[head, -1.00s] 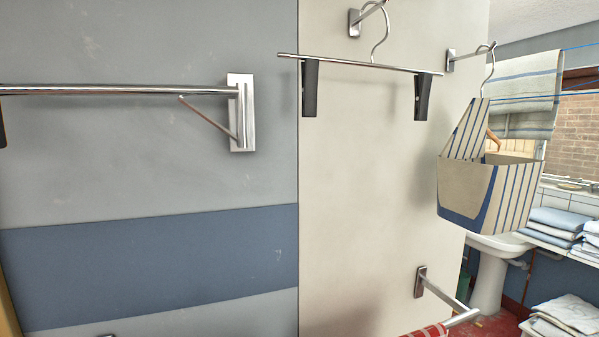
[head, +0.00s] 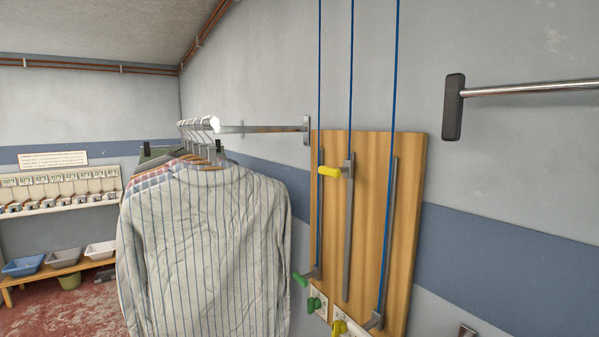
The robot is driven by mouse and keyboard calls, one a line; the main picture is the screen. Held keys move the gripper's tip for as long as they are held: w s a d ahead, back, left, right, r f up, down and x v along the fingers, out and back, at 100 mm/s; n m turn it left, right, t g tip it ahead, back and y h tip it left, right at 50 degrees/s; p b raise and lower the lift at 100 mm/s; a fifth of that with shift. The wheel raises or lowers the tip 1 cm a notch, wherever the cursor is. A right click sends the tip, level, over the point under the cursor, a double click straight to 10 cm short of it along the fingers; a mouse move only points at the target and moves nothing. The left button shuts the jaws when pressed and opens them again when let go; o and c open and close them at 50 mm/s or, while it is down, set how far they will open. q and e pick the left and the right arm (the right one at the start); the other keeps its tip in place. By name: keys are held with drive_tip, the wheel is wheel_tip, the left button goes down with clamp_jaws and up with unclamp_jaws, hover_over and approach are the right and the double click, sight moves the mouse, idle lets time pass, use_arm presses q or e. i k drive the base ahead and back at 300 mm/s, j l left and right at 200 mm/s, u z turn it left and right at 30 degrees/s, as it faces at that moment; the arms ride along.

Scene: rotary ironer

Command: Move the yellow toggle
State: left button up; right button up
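A yellow toggle (head: 340,327) shows at the bottom of the head view, at a white plate below the wooden board; the picture edge cuts off its surroundings. A second yellow piece, a handle (head: 330,171), sticks out to the left from the middle metal rail, high on the board. A green toggle (head: 314,304) sits on another white plate to the left of the yellow toggle. Neither of my grippers is in view.
The wooden board (head: 395,270) carries blue cords and metal rails. A green handle (head: 299,279) is at the left rail. A striped shirt (head: 205,255) hangs close on the left. A bar with a dark end (head: 454,107) juts in at right. Basins (head: 64,258) stand far left.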

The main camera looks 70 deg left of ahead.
sight(347, 170)
drive_tip(key=u, duration=2.15)
